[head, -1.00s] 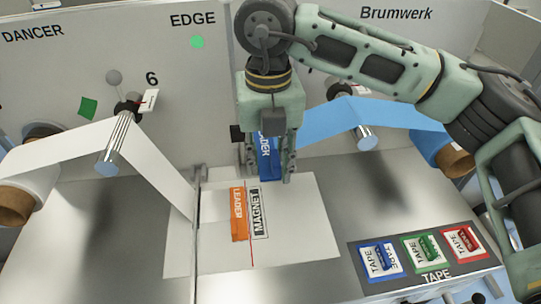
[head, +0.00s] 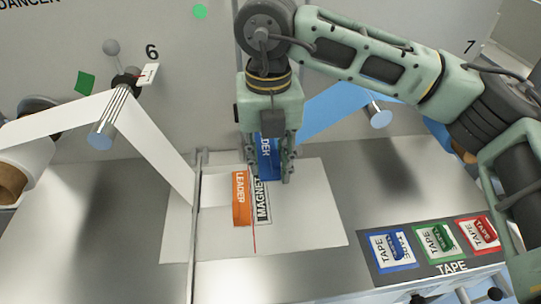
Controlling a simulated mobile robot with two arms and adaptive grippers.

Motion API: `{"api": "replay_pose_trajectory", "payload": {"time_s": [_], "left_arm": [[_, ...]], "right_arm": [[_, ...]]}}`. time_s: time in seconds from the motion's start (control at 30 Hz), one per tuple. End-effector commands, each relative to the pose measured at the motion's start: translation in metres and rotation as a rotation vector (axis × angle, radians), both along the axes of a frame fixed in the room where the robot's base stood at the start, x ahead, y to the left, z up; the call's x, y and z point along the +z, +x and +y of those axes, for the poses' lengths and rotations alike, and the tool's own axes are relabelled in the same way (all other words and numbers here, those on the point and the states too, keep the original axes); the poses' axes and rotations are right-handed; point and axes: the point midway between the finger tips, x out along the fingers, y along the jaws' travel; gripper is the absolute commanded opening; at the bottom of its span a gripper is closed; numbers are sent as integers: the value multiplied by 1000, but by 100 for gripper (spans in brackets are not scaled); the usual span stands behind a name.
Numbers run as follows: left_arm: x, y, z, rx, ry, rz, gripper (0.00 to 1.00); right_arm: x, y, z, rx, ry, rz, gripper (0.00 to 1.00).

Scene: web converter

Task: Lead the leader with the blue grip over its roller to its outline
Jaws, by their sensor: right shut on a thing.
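My right gripper (head: 267,170) points down at the centre, shut on the blue grip (head: 268,158) of the leader. The blue web (head: 335,108) runs from the grip up to the right, towards the roller (head: 378,117), and passes partly behind my arm. The outline marked MAGNET (head: 263,214) is on the white sheet, just below and left of the blue grip. The gripper hides part of the grip, and I cannot tell whether the grip touches the sheet. My left gripper is not in view.
An orange leader grip (head: 241,200) lies immediately left of the outline. A white web (head: 150,140) comes down from roller 6 (head: 108,130). The tape tray (head: 376,276) with blue, green and red tapes is at the lower right. Bare metal lies between the sheet and the tray.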

Motion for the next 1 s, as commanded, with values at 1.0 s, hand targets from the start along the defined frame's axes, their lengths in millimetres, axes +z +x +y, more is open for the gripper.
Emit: {"api": "replay_pose_trajectory", "payload": {"time_s": [1.0], "left_arm": [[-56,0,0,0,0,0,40]], "right_arm": [[-63,-2,10,0,0,0,2]]}}
